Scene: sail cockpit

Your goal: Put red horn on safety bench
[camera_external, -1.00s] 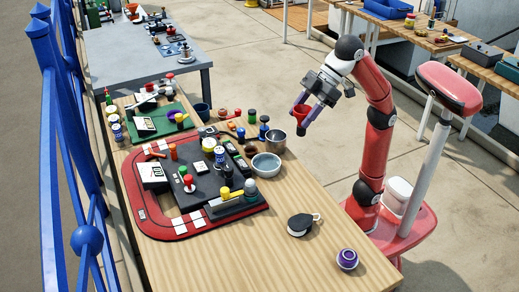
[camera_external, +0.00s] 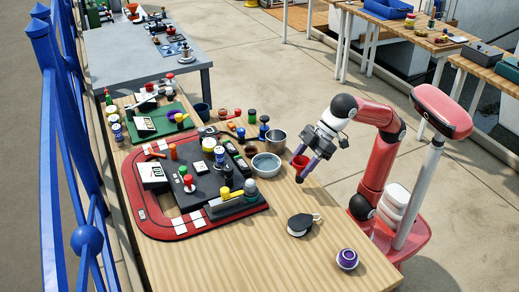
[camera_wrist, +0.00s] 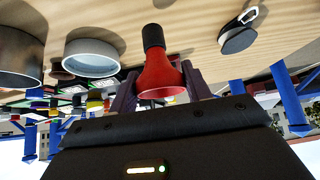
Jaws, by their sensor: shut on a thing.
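The red horn (camera_external: 299,161) is held in my gripper (camera_external: 303,171), above the right edge of the near wooden table (camera_external: 260,245). In the wrist view the horn (camera_wrist: 161,77) has a flared red bell and a black bulb end, and the purple fingers of my gripper (camera_wrist: 158,86) are shut on it from both sides. The wrist picture is upside down, with the table at the top. I see several benches and tables, but cannot tell which one is the safety bench.
A light bowl (camera_external: 266,167) and a metal pot (camera_external: 275,140) stand left of my gripper. A black-and-white pulley-like object (camera_external: 300,225) and a purple round item (camera_external: 347,259) lie nearer. The table's left is crowded around a red-edged board (camera_external: 180,230). Bare wood lies in front.

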